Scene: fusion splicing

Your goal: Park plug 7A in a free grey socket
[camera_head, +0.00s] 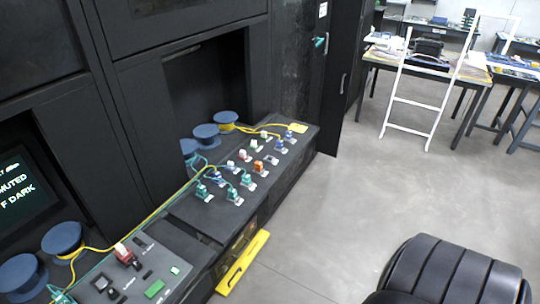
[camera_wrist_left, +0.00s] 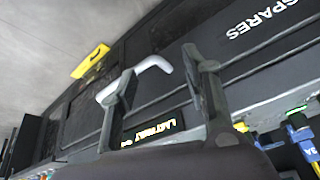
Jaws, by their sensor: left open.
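My left gripper (camera_wrist_left: 160,62) is open and empty in the left wrist view, in front of a black panel lettered "SPARES". A blue plug (camera_wrist_left: 303,138), its label seeming to read 3A, is at the lower right there, outside the fingers. In the head view several plugs stand in rows on the black bench: green ones (camera_head: 203,191), a red one (camera_head: 258,166), white ones (camera_head: 244,155) and blue ones (camera_head: 280,146). Their labels are too small to read, so I cannot tell which is 7A or which sockets are free. My right gripper is not in view.
A white bar handle (camera_wrist_left: 135,76) shows behind the left fingers. Blue spools (camera_head: 62,238) with yellow cable line the bench's back. A nearer panel holds a red-topped plug (camera_head: 123,253). A yellow step (camera_head: 242,263) juts out at the front.

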